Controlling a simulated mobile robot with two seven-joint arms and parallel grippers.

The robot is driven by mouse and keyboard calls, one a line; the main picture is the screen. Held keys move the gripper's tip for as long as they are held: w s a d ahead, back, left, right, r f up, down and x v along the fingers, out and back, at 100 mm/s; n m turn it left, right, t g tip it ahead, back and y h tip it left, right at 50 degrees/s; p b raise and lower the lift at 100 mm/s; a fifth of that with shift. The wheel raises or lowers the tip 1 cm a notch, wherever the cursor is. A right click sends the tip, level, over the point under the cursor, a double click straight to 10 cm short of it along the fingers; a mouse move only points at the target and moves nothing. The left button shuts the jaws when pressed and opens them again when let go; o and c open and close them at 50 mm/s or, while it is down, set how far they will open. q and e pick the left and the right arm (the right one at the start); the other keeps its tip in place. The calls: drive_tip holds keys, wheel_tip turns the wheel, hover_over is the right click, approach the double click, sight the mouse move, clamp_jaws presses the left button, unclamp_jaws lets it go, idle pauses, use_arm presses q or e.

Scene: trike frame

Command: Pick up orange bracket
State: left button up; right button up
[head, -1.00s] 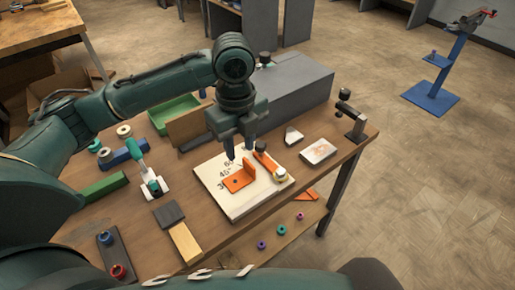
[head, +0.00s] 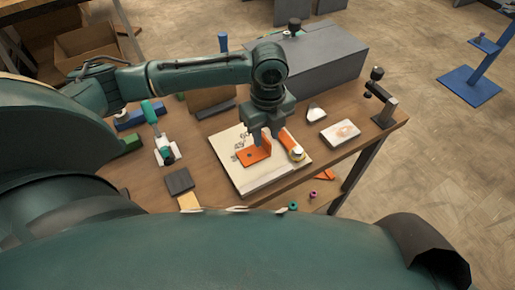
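The orange bracket (head: 253,156) is an L-shaped piece with a flat plate and an upright flange. It lies on the pale board with angle marks (head: 265,181) on the workbench. My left gripper (head: 267,141) points down just above and behind the bracket, close to its upright flange. Its two fingers look apart, with nothing seen held between them. Whether a finger touches the flange I cannot tell. An orange clamp arm with a pale round knob (head: 297,153) sits on the board right of the bracket. My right gripper is not in view.
A large grey box (head: 320,60) stands behind the gripper. A black post clamp (head: 383,100) is at the bench's right corner, and a white tile (head: 340,133) lies nearer. A green-handled toggle clamp (head: 155,125) stands left of the board.

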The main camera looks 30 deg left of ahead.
use_arm(q)
wheel_tip(320, 180, down, 3)
drive_tip(key=shift+f, duration=0.15)
drive_tip(key=shift+c, duration=0.2)
clamp_jaws()
drive_tip(key=shift+w, duration=0.1)
